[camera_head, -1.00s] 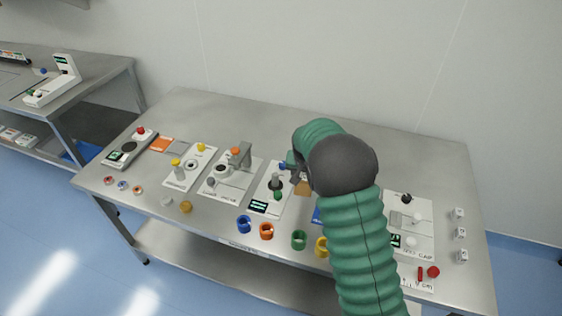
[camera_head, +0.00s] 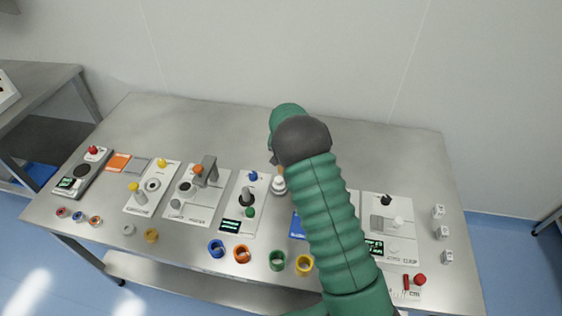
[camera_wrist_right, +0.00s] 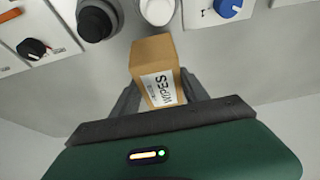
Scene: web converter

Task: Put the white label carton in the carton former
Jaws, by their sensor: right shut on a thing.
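In the head view my right gripper (camera_head: 276,160) is over the table behind the row of stations, mostly hidden by my green arm. Only a small tan bit of the carton shows there. In the wrist view the carton's far end is close to a white round knob (camera_wrist_right: 158,10); I cannot tell if they touch. I cannot tell which station is the carton former; one panel is partly behind my arm. My left gripper is not in view.
A steel table (camera_head: 240,120) holds a row of white stations with knobs and posts. Coloured rings, including a blue one (camera_head: 217,248) and a green one (camera_head: 277,260), lie along the front edge. White blocks (camera_head: 442,232) stand at the right. The back strip is clear.

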